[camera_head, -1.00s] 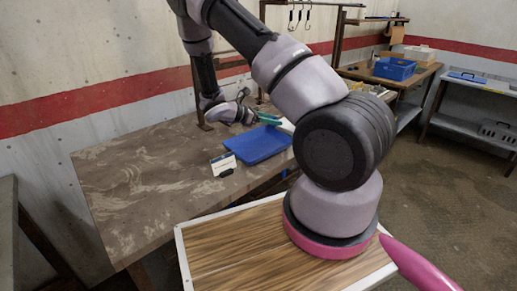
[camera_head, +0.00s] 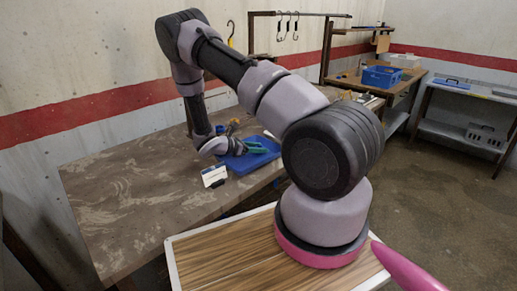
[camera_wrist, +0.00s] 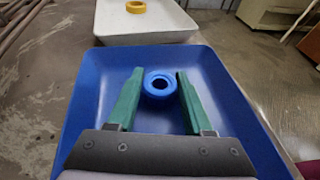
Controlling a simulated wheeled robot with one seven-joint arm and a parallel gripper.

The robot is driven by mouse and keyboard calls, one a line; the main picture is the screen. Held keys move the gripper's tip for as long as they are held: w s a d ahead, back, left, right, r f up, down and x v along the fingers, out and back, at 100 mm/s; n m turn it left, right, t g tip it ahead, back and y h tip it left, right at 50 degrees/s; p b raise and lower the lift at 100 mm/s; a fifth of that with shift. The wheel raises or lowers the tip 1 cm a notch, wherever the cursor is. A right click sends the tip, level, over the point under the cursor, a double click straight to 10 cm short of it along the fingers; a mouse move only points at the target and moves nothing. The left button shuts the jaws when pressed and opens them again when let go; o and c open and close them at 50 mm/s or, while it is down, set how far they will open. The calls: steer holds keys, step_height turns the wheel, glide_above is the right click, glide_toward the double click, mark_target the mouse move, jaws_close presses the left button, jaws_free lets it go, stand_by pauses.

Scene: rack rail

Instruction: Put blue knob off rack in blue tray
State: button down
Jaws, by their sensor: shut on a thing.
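The blue knob (camera_wrist: 160,86) is a thick blue ring with a dark hole, seen in the wrist view between the green fingers of my gripper (camera_wrist: 159,75). My gripper is shut on it. Knob and fingertips are over the inside of the blue tray (camera_wrist: 86,92); I cannot tell whether the knob touches the tray floor. In the head view the blue tray (camera_head: 243,166) lies on the worn table, and my gripper (camera_head: 261,149) reaches into it from the left. The knob cannot be made out there. The rack (camera_head: 312,14) with several hooks stands behind.
A white tray (camera_wrist: 107,22) with a yellow ring (camera_wrist: 136,7) sits just beyond the blue tray. The left of the table (camera_head: 120,190) is clear. A blue crate (camera_head: 382,77) is on a far table.

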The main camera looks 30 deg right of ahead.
steer(key=shift+c, duration=1.5)
jaws_free()
steer(key=shift+f, duration=0.1)
